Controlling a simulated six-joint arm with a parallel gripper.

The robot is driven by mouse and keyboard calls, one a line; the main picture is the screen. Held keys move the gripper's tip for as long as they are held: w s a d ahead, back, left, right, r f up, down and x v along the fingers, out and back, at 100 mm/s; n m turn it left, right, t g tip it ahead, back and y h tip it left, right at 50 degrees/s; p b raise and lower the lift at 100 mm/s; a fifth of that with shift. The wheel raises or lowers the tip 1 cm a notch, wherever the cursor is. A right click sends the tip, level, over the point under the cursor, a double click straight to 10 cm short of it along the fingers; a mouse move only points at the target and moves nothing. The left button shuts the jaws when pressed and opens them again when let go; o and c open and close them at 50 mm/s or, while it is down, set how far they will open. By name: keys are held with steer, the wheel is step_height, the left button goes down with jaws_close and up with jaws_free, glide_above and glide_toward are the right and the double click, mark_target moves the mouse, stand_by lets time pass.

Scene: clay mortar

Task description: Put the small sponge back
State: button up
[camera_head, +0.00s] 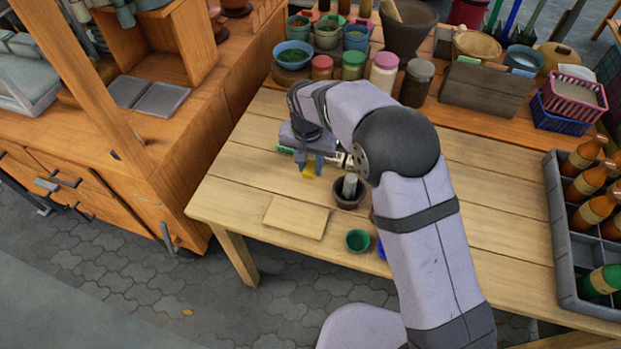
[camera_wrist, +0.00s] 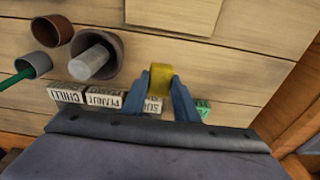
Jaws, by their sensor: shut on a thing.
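The small sponge (camera_head: 308,171) is yellow. My gripper (camera_head: 309,164) is shut on it above the wooden table, behind the pale wooden board. In the wrist view the sponge (camera_wrist: 160,76) shows between the two blue-grey fingers of the gripper (camera_wrist: 162,84), with its lower part hidden by the hand. The dark clay mortar (camera_head: 349,197) with a grey pestle stands to the right of the sponge. The mortar (camera_wrist: 112,66) is to the left of the fingers in the wrist view.
The pale board (camera_head: 296,217) lies flat near the table's front edge. A green cup (camera_head: 358,241) stands right of it. Small labelled boxes (camera_wrist: 103,97) stand close to the fingers. Jars and bowls (camera_head: 353,66) line the back, and a bottle crate (camera_head: 561,236) stands at right.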

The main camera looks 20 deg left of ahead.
mark_target(311, 187)
steer(key=shift+f+p, duration=0.75)
steer(key=shift+f, duration=2.5)
steer(key=shift+f, duration=0.15)
steer(key=o, duration=1)
steer(key=r+b, duration=0.1)
steer(key=r, duration=0.3)
steer(key=s+r+b, duration=0.1)
steer(key=r, duration=0.3)
steer(key=r+b, duration=0.1)
steer(key=r, duration=0.3)
steer(key=shift+s+r, duration=0.15)
steer(key=shift+s, duration=0.05)
